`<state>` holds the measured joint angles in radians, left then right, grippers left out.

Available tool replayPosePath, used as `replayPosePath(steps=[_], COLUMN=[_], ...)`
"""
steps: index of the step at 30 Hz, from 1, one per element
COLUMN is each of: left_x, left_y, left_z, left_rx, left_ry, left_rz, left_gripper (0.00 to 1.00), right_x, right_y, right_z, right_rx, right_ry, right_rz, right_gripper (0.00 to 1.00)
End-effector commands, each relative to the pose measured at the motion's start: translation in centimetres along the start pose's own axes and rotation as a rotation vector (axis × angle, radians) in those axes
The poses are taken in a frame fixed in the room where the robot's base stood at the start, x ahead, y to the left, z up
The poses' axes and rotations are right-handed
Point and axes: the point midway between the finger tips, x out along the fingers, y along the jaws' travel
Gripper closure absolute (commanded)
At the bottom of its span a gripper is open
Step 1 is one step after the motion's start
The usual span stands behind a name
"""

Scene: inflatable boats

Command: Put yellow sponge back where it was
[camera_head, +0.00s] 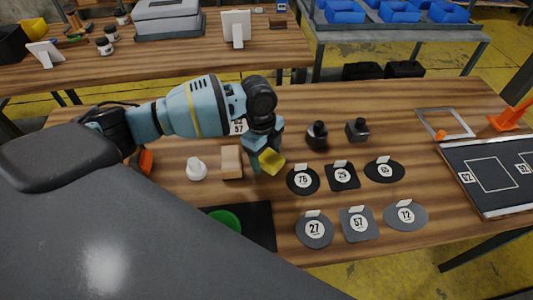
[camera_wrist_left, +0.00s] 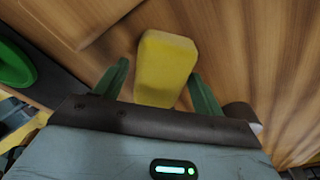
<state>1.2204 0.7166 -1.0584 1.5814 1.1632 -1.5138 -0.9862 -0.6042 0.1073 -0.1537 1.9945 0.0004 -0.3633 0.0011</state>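The yellow sponge (camera_head: 271,161) is at the fingertips of my left gripper (camera_head: 266,151), above or on the wooden table, right of a light wooden block. In the left wrist view the sponge (camera_wrist_left: 166,68) lies between the two green fingers of the left gripper (camera_wrist_left: 160,68). The fingers are spread, with a gap of bare wood between the left finger and the sponge; the right finger is close to its edge. I cannot tell whether the sponge touches the table. My right gripper is not in view.
The wooden block (camera_head: 231,161) and a white bottle-like piece (camera_head: 197,169) stand left of the sponge. Numbered dark patches (camera_head: 303,180) lie to the right, with two black pieces (camera_head: 317,135) behind them. A green disc (camera_head: 225,220) is on a black mat (camera_head: 262,224) in front.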

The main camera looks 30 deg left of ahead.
Motion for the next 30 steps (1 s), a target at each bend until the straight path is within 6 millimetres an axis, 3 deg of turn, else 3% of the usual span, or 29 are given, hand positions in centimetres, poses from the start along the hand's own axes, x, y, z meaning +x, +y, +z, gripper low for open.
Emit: replayPosePath(steps=[9, 13, 24, 30], left_x=[-0.2, -1.2, -8.2, -11.1], left_y=[0.0, -0.1, -0.1, -0.1], left_z=[0.0, 0.0, -0.1, 0.0], left_rx=[0.000, 0.001, 0.000, 0.000], left_ry=[0.000, 0.000, 0.000, 0.000], left_rz=[-0.001, -0.004, -0.005, -0.003], left_gripper=[0.28, 0.28, 0.28, 0.28], right_x=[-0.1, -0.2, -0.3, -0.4], right_y=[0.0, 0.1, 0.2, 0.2], right_z=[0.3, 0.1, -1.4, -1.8], right_rx=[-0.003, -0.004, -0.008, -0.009], right_ry=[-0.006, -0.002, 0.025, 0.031], right_rz=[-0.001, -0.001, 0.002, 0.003], right_gripper=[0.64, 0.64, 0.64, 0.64])
